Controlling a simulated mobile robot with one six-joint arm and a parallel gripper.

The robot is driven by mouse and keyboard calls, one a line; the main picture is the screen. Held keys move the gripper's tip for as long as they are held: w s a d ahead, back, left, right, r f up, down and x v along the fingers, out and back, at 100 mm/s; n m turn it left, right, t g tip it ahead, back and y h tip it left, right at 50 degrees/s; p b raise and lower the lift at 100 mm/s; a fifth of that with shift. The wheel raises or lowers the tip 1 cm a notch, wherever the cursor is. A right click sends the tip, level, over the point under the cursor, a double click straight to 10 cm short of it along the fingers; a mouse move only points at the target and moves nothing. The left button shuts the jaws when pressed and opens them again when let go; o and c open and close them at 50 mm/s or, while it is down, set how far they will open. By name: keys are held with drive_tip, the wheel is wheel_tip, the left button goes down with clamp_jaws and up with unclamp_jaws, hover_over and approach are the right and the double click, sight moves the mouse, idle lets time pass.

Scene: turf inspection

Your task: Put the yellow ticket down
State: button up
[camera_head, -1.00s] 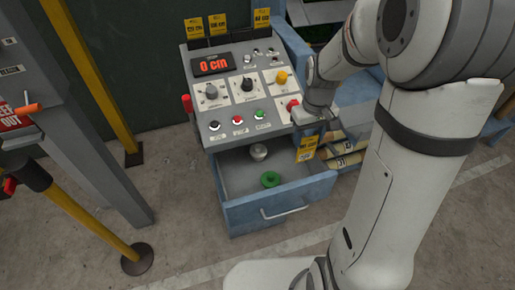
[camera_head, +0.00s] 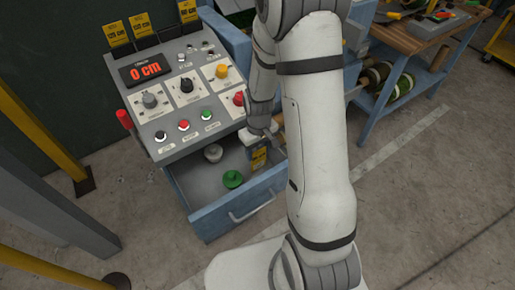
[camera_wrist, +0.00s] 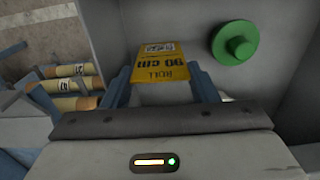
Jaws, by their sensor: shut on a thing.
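The yellow ticket (camera_head: 259,158), with a dark band in the head view, is held by my gripper (camera_head: 263,137). In the wrist view the ticket (camera_wrist: 160,63) sits between the two blue fingers of my gripper (camera_wrist: 160,78); its print reads "ROLL 90 cm" upside down. The gripper points down at the right side of the open drawer (camera_head: 243,207), with the ticket over or inside it. I cannot tell whether the ticket touches the drawer floor.
A green knob-like piece (camera_head: 232,179) and a silver one (camera_head: 213,153) lie in the drawer. Above is a control console (camera_head: 185,95) reading "0 cm", with yellow tickets along its back. Rolls (camera_wrist: 75,87) lie beside the drawer. A workbench (camera_head: 410,40) stands right.

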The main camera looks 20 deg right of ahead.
drive_tip(key=shift+s+f, duration=0.1)
drive_tip(key=shift+f, duration=0.1)
drive_tip(key=o, duration=1.2)
drive_tip(key=shift+r, duration=0.5)
wheel_tip(320, 180, up, 11)
drive_tip(key=s+r+m+t, duration=0.1)
drive_tip(key=s+r, duration=0.3)
drive_tip(key=s, duration=0.1)
drive_tip(key=s+r+m+t, duration=0.1)
drive_tip(key=s+r, duration=0.3)
drive_tip(key=s, duration=0.1)
drive_tip(key=s+r+m+t, duration=0.1)
drive_tip(key=s+r, duration=0.4)
drive_tip(key=shift+s+a+m, duration=0.15)
drive_tip(key=shift+s+m, duration=0.05)
drive_tip(key=shift+m, duration=0.2)
